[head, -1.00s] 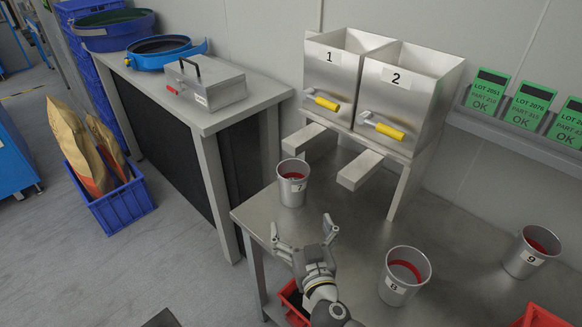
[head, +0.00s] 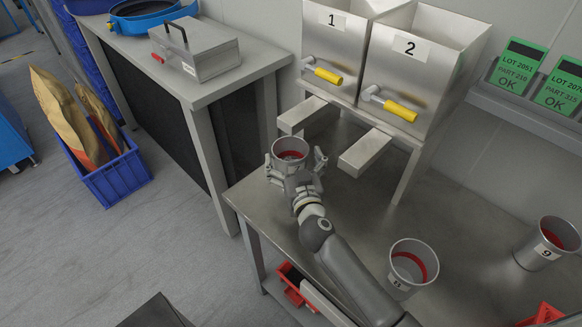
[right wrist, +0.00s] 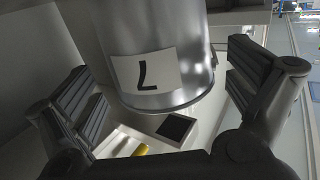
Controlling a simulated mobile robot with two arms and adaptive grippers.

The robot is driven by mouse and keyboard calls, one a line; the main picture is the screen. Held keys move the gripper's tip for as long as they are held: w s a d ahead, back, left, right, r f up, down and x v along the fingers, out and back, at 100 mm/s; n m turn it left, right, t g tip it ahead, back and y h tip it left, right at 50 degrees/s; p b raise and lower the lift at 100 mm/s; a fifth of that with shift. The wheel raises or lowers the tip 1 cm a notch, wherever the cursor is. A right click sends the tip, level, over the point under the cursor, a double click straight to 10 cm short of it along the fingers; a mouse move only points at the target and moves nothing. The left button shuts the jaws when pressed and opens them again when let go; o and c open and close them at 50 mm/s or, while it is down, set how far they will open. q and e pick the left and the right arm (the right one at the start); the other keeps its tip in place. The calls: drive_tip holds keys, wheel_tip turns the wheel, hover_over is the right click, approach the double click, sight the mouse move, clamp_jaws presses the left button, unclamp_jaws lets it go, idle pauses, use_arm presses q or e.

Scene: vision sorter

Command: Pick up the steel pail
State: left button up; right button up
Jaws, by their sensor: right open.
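The steel pail numbered 7 (head: 289,146), with a red band inside, stands upright near the left edge of the steel table (head: 452,225). My right gripper (head: 296,168) is open, with one finger on each side of this pail. In the right wrist view the pail (right wrist: 152,40) and its number label, seen upside down, are between the spread fingers, with gaps on both sides. The lower front of the pail is hidden by the gripper in the head view. My left gripper is not in view.
Pail 8 (head: 408,269) stands right of my right forearm, and pail 9 (head: 541,246) farther right. Hoppers 1 (head: 327,55) and 2 (head: 405,80) stand behind, with steel ledges (head: 362,157) jutting out near pail 7. A red bin (head: 296,286) is below the table's front edge.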

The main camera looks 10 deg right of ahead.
sight(287, 143)
drive_tip(key=shift+w+a+f, duration=0.1)
drive_tip(key=shift+w+a, duration=0.1)
drive_tip(key=shift+w, duration=1)
drive_tip(key=shift+w+d, duration=0.1)
drive_tip(key=shift+w, duration=0.2)
drive_tip(key=shift+s, duration=0.15)
drive_tip(key=c, duration=1.9)
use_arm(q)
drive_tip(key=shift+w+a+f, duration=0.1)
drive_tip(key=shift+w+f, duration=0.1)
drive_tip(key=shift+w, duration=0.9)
use_arm(e)
drive_tip(key=shift+c, duration=0.6)
